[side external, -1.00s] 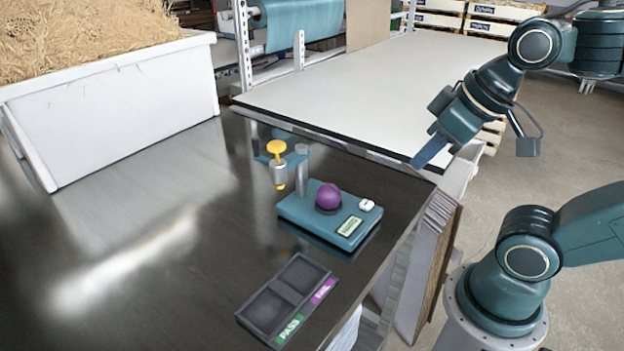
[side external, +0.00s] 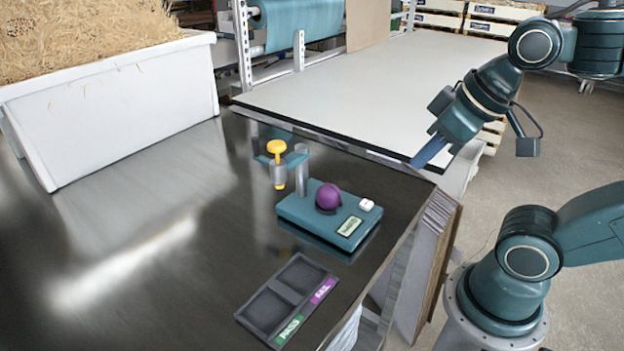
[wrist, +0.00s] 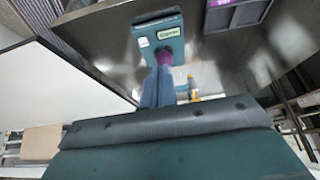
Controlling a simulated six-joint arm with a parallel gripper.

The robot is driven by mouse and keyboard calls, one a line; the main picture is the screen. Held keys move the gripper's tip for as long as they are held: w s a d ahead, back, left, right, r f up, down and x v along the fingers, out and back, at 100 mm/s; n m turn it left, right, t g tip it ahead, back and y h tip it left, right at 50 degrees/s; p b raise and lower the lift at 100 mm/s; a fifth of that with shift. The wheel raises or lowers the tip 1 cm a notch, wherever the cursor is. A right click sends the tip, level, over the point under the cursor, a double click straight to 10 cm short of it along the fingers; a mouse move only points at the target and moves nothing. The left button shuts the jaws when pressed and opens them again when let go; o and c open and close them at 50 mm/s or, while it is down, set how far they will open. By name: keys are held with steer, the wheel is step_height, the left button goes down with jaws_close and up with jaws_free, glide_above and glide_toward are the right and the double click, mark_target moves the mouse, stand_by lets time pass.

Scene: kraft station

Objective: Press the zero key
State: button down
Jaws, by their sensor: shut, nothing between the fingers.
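The zero key (side external: 366,205) is a small white key at the right corner of a teal device (side external: 318,234) on the dark table. A display (side external: 349,226) sits beside it, and a purple ball (side external: 328,197) rests on top of the device. In the wrist view the white key (wrist: 144,42) and the display (wrist: 169,34) show beyond my fingers. My gripper (side external: 431,152) is shut and empty, its fingers together. It is in the air to the upper right of the device, apart from the key. My closed fingers also show in the wrist view (wrist: 158,86).
A yellow-topped plunger (side external: 277,148) on an arm and post stands behind the device. A dark two-compartment tray (side external: 279,285) with green and purple labels lies in front. A white bin (side external: 120,112) of straw-like filling stands at the left. The table's left-middle is clear.

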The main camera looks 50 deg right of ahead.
steer(key=shift+w, duration=0.1)
steer(key=m+g+y, duration=0.3)
steer(key=m+y, duration=0.5)
steer(key=m, duration=0.3)
glide_above(366, 205)
step_height(366, 205, down, 5)
steer(key=shift+d+m+y, duration=0.4)
steer(key=shift+d+m, duration=0.5)
steer(key=shift+d, duration=0.05)
steer(key=shift+f, duration=0.15)
steer(key=shift+f, duration=4.2)
